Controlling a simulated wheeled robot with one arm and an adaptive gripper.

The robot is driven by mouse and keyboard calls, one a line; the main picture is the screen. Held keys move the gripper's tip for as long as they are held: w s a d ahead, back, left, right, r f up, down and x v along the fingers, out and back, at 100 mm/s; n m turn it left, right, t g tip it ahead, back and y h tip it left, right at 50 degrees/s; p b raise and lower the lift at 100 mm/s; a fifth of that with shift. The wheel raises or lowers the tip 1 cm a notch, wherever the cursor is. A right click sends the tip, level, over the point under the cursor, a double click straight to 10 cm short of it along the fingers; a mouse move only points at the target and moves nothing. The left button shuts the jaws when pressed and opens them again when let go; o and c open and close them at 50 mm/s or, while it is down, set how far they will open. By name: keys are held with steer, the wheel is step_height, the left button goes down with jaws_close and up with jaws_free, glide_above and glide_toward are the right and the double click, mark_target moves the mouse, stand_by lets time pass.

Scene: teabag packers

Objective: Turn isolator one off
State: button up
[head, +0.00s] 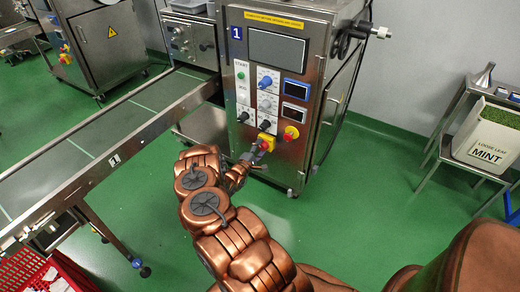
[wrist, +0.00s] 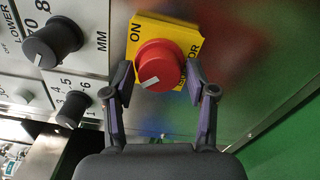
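The isolator is a red rotary knob (wrist: 160,65) on a yellow plate (wrist: 140,28), seen close up in the wrist view. "ON" is printed at the plate's upper left, and part of a word ending in "OR" shows at the right. A white mark on the knob sits toward its lower left. In the head view the isolator (head: 267,141) is low on the front of the machine labelled 1 (head: 236,33). My gripper (wrist: 162,85) is open, with one finger on each side of the knob's lower part. It also shows in the head view (head: 255,152). I cannot tell whether the fingers touch the knob.
Black dials (wrist: 52,42) lie left of the isolator. Another red knob on yellow (head: 291,133) is to its right. A conveyor (head: 105,140) runs along the left. A stand with a mint box (head: 488,140) is at the right. Green floor lies clear between.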

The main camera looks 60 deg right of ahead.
steer(key=shift+o, duration=0.4)
steer(key=shift+a, duration=0.1)
steer(key=a, duration=1.1)
steer(key=shift+s+a, duration=0.25)
steer(key=shift+a, duration=0.15)
